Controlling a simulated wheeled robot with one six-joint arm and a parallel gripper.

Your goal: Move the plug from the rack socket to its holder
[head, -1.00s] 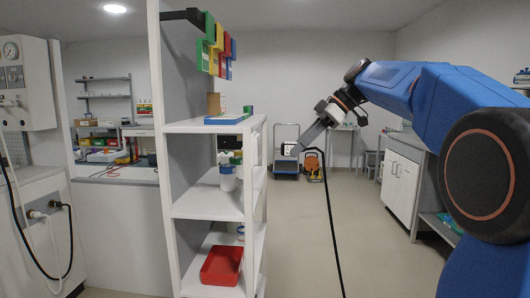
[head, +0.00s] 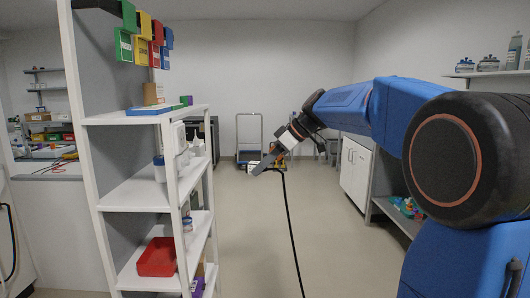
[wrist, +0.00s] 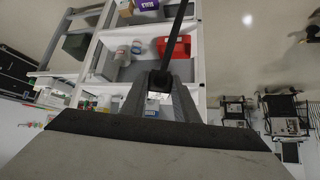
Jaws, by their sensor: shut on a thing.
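My gripper (head: 264,165) is held out in mid-air in the head view, to the right of the white shelf rack. In the wrist view its fingers are shut on the dark plug (wrist: 161,82). A black cable (head: 289,225) hangs from the gripper down toward the floor; in the wrist view it runs up from the plug as a dark strip (wrist: 176,40). The plug is small in the head view and its front end is hard to make out. I cannot pick out the rack socket or the holder in either current view.
The white shelf rack (head: 135,193) stands at left, with a red bin (head: 158,257) low down and colored boxes at the top. A cart (head: 249,140) stands at the back. White cabinets (head: 356,170) line the right side. The floor between is clear.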

